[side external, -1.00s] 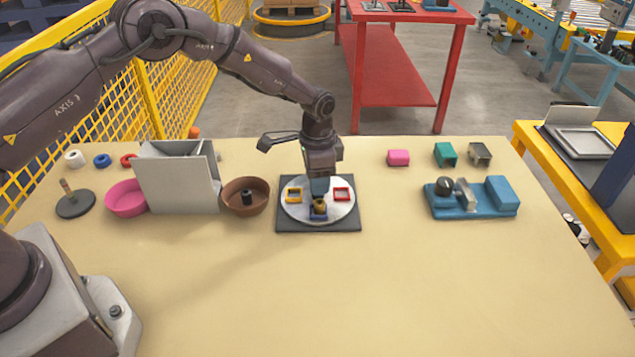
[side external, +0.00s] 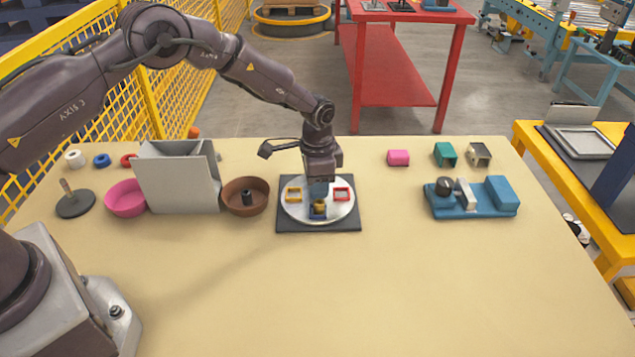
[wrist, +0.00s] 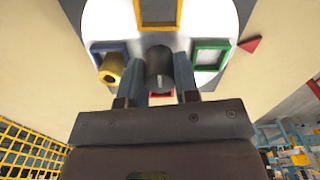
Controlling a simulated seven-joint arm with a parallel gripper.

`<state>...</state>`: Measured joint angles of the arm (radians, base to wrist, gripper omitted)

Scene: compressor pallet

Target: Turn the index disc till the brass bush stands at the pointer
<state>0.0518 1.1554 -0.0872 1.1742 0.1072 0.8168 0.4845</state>
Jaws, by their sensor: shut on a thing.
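The pale index disc (side external: 333,213) lies on a dark square base (side external: 283,225). In the wrist view the disc (wrist: 105,22) carries a yellow frame (wrist: 141,24) at the top, a green frame (wrist: 228,57) at right, a blue frame (wrist: 96,47) at left and a mostly hidden red frame. The brass bush (wrist: 111,68) stands in the blue frame, on the near side in the side view (side external: 319,205). My gripper (wrist: 158,84) is shut on the dark central knob (wrist: 159,62).
Left of the disc stand a brown bowl (side external: 235,207), a grey box (side external: 180,185) and a pink bowl (side external: 122,208). A blue fixture (side external: 470,211) stands at right, with several small blocks behind it. The front of the table (side external: 330,300) is clear.

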